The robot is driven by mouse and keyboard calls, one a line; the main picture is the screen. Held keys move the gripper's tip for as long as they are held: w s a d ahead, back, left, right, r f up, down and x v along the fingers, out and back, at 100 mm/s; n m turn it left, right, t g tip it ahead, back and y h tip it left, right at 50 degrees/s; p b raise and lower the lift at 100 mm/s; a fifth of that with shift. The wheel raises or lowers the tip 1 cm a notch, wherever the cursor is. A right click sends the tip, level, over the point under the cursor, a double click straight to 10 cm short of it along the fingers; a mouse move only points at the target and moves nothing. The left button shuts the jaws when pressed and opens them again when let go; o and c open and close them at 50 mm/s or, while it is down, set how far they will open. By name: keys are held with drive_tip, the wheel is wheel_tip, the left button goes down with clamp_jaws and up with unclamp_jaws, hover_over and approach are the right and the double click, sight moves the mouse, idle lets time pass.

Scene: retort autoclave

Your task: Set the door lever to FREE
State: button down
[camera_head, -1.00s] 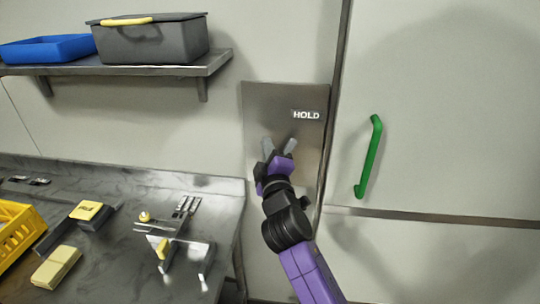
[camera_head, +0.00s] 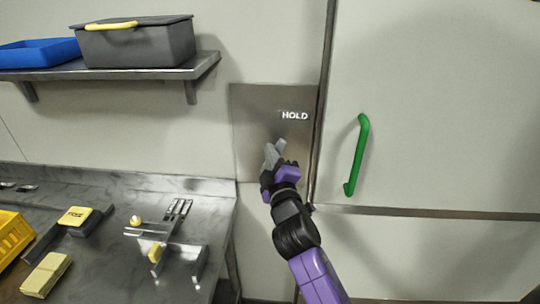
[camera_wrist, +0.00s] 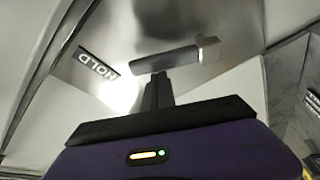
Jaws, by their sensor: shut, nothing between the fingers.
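A brushed metal panel (camera_head: 246,120) with a white HOLD label (camera_head: 295,115) is on the wall left of the tall door. My gripper (camera_head: 276,152) is shut and in front of the panel, below and left of the label. In the wrist view, the lever (camera_wrist: 168,60) is a dark grey bar with a pale end block (camera_wrist: 208,48). My shut fingers (camera_wrist: 157,80) are right beside the middle of the bar. I cannot tell whether they touch it. The HOLD label (camera_wrist: 97,66) shows left of the lever. In the head view, the lever and fingertips overlap.
A green door handle (camera_head: 357,155) sticks out to the right. A metal shelf (camera_head: 110,72) holds a blue tray (camera_head: 38,53) and grey bin (camera_head: 138,43) above. The steel bench (camera_head: 100,185) at lower left holds blocks, a fixture and a yellow crate (camera_head: 12,236).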

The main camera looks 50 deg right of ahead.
drive_tip(key=shift+s+d+f+m+b, duration=0.15)
drive_tip(key=shift+s+f+m+b, duration=0.2)
drive_tip(key=shift+b, duration=0.5)
drive_tip(key=s+d+f+m+g+h+b, duration=0.1)
drive_tip(key=s+f+m+h+b, duration=0.1)
drive_tip(key=m+b, duration=0.6)
drive_tip(key=s+d+f+m+g+h+b, duration=0.1)
drive_tip(key=m+b, duration=0.7)
drive_tip(key=b, duration=1.2)
wheel_tip(320, 180, down, 3)
drive_tip(key=s+d+h, duration=0.1)
drive_tip(key=h, duration=0.2)
drive_tip(key=shift+d+r+g, duration=0.15)
drive_tip(key=shift+r+g, duration=0.05)
drive_tip(key=shift+g, duration=0.1)
drive_tip(key=shift+f+b, duration=0.2)
drive_tip(key=shift+b, duration=0.1)
wheel_tip(320, 180, up, 4)
drive_tip(key=p, duration=0.4)
drive_tip(key=b+v, duration=0.1)
drive_tip(key=v, duration=0.9)
drive_tip(key=shift+r, duration=0.25)
